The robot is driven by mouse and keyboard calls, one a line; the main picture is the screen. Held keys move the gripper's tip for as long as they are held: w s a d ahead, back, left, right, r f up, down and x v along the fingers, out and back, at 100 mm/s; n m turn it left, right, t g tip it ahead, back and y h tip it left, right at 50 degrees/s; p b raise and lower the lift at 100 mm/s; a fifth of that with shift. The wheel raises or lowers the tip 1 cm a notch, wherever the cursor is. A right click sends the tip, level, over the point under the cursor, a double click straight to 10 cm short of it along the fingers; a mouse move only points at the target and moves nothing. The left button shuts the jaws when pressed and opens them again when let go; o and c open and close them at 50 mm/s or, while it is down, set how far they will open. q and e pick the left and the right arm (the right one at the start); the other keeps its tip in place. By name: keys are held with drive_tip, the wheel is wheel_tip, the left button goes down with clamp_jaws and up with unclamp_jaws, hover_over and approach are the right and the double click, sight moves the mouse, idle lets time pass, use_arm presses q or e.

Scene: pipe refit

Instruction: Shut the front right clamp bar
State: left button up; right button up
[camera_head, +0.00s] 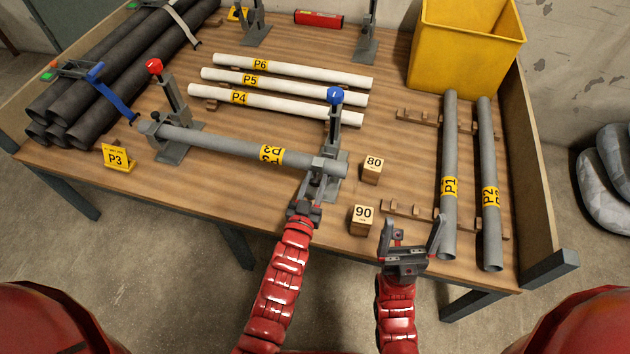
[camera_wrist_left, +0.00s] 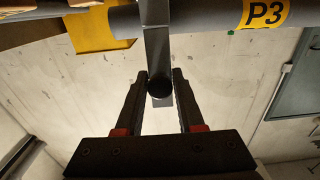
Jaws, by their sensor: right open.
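The front right clamp (camera_head: 333,135) has a blue knob (camera_head: 334,95) on its upright. Its grey bar (camera_head: 324,166) lies across the right end of the grey P3 pipe (camera_head: 225,143); the bar (camera_wrist_left: 157,45) also crosses the pipe (camera_wrist_left: 205,18) in the left wrist view. My left gripper (camera_head: 304,208) is at the bar's near end. In the left wrist view its fingers (camera_wrist_left: 160,90) close on both sides of the bar's dark round end. I cannot tell whether the bar is fully down. My right gripper (camera_head: 412,232) is open and empty at the table's front edge.
The front left clamp (camera_head: 172,120) has a red knob. Blocks marked 80 (camera_head: 372,170) and 90 (camera_head: 362,219) stand right of the clamp. Pipes P1 (camera_head: 450,150) and P2 (camera_head: 488,150) lie at the right. White pipes (camera_head: 290,85) lie behind P3; a yellow bin (camera_head: 466,50) stands back right.

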use_arm(q)
clamp_jaws()
idle(1.0)
